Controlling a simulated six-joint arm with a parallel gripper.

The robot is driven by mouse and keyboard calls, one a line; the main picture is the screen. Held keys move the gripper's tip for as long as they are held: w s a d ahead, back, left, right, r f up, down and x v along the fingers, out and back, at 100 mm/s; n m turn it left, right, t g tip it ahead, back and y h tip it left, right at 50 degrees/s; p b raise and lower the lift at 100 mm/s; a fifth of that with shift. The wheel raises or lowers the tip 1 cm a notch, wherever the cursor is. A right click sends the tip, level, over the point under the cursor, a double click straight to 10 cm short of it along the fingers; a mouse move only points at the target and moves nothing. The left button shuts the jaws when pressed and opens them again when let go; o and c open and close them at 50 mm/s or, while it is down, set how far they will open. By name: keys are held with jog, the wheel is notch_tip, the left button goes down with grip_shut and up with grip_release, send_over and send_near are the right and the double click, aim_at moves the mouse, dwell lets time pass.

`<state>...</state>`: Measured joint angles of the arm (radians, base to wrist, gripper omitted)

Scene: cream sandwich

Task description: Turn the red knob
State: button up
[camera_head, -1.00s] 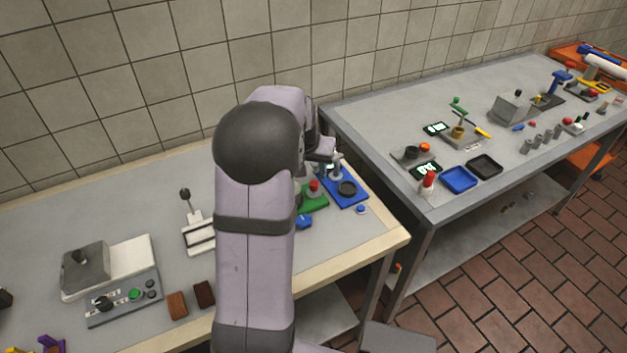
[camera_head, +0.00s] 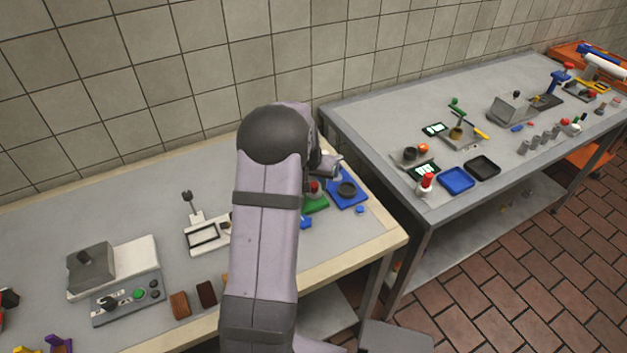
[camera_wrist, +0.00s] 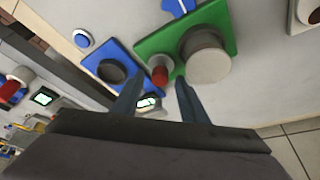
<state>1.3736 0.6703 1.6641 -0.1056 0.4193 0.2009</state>
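The red knob (camera_wrist: 160,72) sits on a green base (camera_wrist: 150,44), beside a large pale grey cylinder (camera_wrist: 205,56). In the head view the red knob (camera_head: 314,187) shows on its green base (camera_head: 316,205), partly behind my arm. My gripper (camera_wrist: 158,93) is open and empty. In the wrist view its two fingers appear on either side of the red knob, just below it in the picture. I cannot tell how far the fingertips are from the knob, and no contact is visible.
A blue base (camera_head: 357,200) with a dark round piece (camera_head: 347,189) stands right beside the green base. A small blue button (camera_head: 360,210) lies near the table edge. A lever device (camera_head: 205,236) and a grey box device (camera_head: 92,266) stand left. A second table (camera_head: 440,207) is at right.

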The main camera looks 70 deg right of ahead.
grip_shut()
jog(key=shift+f+m+b, duration=0.2)
jog(key=shift+m+b, duration=0.2)
jog(key=shift+b, duration=0.25)
jog(key=m+b, duration=0.1)
jog(key=m+g+b, duration=0.1)
jog(key=b, duration=0.1)
jog(key=shift+w+d+f+m+b, duration=0.1)
jog(key=shift+w+f+m+b, duration=0.1)
jog(key=shift+m+b, duration=0.1)
jog(key=m+g+b, duration=0.1)
jog(key=m+b, duration=0.1)
jog(key=shift+r+m+b, duration=0.15)
jog(key=shift+m+b, duration=0.15)
jog(key=shift+b, duration=0.05)
jog(key=m, duration=0.1)
jog(key=m+g+y+b, duration=0.1)
jog(key=m, duration=0.1)
jog(key=shift+w+r+m+g, duration=0.1)
jog(key=shift+r+m+g, duration=0.05)
jog(key=shift+m+g, duration=0.15)
jog(key=shift+d+m+g+y, duration=0.1)
jog(key=shift+m+g+y, duration=0.25)
jog(key=shift+m, duration=1.05)
